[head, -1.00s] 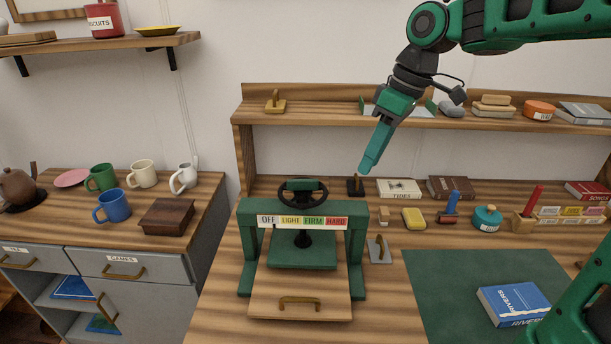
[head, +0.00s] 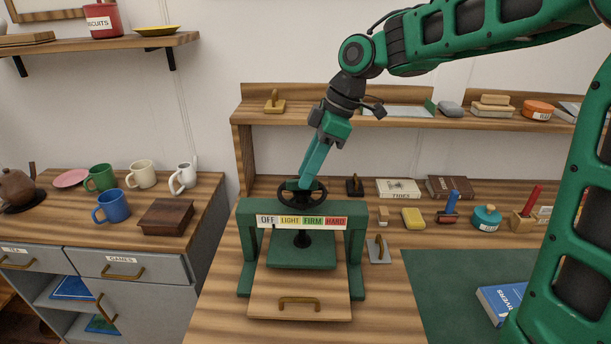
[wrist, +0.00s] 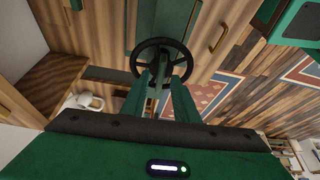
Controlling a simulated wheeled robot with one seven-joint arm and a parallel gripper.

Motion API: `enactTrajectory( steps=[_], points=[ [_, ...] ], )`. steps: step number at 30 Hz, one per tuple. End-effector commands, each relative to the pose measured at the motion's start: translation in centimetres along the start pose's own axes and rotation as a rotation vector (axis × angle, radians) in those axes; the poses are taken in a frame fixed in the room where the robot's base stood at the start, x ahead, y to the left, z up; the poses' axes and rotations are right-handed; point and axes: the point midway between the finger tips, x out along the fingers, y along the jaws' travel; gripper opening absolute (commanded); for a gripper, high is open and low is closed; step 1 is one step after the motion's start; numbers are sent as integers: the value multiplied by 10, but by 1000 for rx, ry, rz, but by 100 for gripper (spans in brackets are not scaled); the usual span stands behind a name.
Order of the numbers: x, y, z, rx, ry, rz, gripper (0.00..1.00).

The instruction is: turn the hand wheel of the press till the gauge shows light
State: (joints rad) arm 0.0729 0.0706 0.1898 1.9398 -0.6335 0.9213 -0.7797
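The green press (head: 357,240) stands on the bench with its dark hand wheel (head: 318,202) on top. Its gauge strip (head: 302,221) reads OFF, LIGHT, FIRM, HARD; I cannot make out a pointer. My gripper (head: 303,186) reaches down from above to the wheel, its fingertips at the far part of the rim. In the wrist view, my gripper (wrist: 162,82) shows two green fingers apart, overlapping the wheel (wrist: 183,51). I cannot tell whether they touch it. The fingers hide part of the wheel.
A wooden board with a brass handle (head: 299,301) sits at the press's base. A trowel-like tool (head: 378,249), yellow block (head: 413,218) and black-based item (head: 355,187) lie to the right. A shelf (head: 330,119) runs behind. A green mat (head: 450,290) lies at front right.

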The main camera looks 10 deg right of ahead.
Motion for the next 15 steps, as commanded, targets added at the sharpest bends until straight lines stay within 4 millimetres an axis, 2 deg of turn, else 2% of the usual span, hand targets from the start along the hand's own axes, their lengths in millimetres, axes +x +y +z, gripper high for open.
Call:
enactTrajectory(
  steps=[6,14,15],
  points=[
    [15,0,0,-1,0,0,27],
    [16,0,0,0,0,1,27],
    [16,0,0,0,0,1,25]
  ],
)
